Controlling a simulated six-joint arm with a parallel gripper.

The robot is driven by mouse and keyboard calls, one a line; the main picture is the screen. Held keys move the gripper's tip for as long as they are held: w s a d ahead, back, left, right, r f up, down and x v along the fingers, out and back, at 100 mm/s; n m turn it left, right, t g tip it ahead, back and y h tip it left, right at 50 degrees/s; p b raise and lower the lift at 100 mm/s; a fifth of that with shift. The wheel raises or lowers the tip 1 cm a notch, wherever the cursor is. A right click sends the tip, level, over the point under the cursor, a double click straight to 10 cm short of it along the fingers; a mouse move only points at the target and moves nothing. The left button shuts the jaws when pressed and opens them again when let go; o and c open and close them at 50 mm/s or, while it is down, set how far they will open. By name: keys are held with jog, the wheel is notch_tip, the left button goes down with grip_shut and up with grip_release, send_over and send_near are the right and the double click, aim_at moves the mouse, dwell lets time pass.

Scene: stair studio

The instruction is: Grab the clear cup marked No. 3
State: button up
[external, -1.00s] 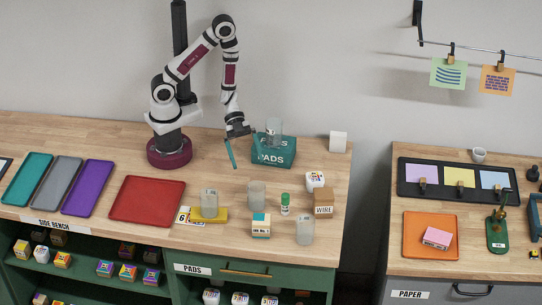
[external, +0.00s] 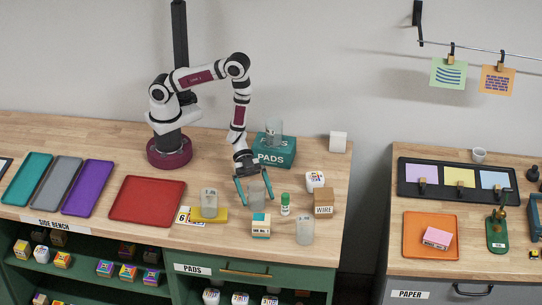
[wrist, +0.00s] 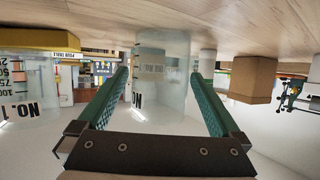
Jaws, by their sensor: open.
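Several clear cups stand on the bench. One (external: 256,195) is in the middle; it also shows in the wrist view (wrist: 160,65). My gripper (external: 255,203) is open, its teal fingers pointing down on either side of this cup; in the wrist view my gripper (wrist: 163,72) has the cup between and beyond the fingers. Its label shows "NO", but I cannot read the number.
A green-capped vial (external: 285,205), an ink box (external: 261,226), a brown WIRE box (external: 323,203) and a white block (external: 315,181) stand close to the right and front. The teal PADS box (external: 274,152) is behind. A red tray (external: 147,201) lies to the left.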

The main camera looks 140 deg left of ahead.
jog(key=c, duration=1.3)
jog(key=shift+r, duration=0.15)
